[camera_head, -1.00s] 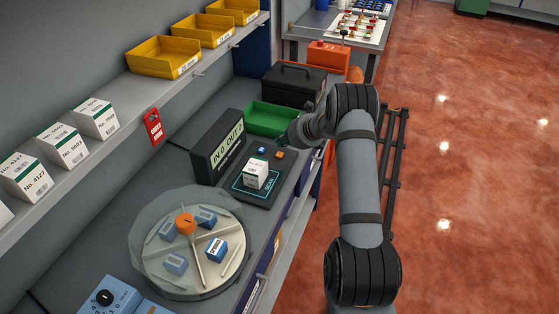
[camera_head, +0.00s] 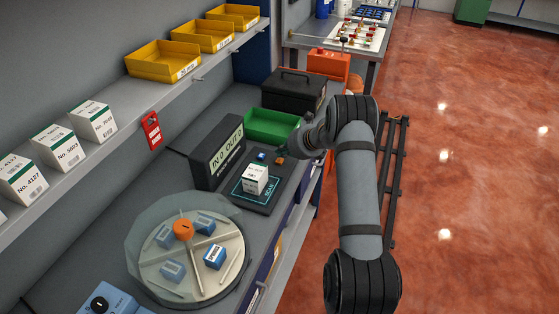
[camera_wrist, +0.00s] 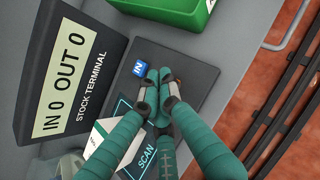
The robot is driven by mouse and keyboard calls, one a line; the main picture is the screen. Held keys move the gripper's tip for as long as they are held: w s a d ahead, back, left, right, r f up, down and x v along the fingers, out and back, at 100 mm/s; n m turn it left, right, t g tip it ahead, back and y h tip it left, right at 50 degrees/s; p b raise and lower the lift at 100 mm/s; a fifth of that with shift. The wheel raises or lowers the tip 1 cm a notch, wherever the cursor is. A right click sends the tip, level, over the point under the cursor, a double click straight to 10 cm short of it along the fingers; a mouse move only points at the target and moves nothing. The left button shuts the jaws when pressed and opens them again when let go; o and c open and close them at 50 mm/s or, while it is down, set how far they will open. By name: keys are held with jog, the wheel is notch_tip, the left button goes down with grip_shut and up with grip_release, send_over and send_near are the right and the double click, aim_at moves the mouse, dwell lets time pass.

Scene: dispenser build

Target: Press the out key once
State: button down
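The stock terminal (camera_head: 216,150) stands on the bench, and its screen reads IN 0 OUT 0; it also shows in the wrist view (camera_wrist: 68,75). On its dark pad are a blue IN key (camera_head: 262,156), seen in the wrist view too (camera_wrist: 139,68), and an orange key (camera_head: 279,160). My gripper (camera_wrist: 158,76) has its teal fingertips together, with nothing seen between them. In the wrist view they cover nearly all of the orange key, right beside the IN key. I cannot tell whether they touch it.
A white box (camera_head: 254,179) sits on the pad's SCAN area (camera_wrist: 146,160). A green bin (camera_head: 270,125) and a black case (camera_head: 293,92) stand behind. A round carousel with blue boxes (camera_head: 214,256) is in front. Shelf bins (camera_head: 163,58) hang over the bench.

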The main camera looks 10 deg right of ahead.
aim_at(282, 161)
dwell(0.7)
jog(key=shift+f+b, duration=0.45)
jog(key=shift+b, duration=0.1)
jog(key=shift+f+b, duration=0.5)
dwell(0.5)
jog(key=shift+r, duration=0.1)
jog(key=shift+r+p, duration=0.75)
jog(key=shift+r, duration=0.1)
jog(key=shift+r+p, duration=2.05)
jog(key=shift+r, duration=0.45)
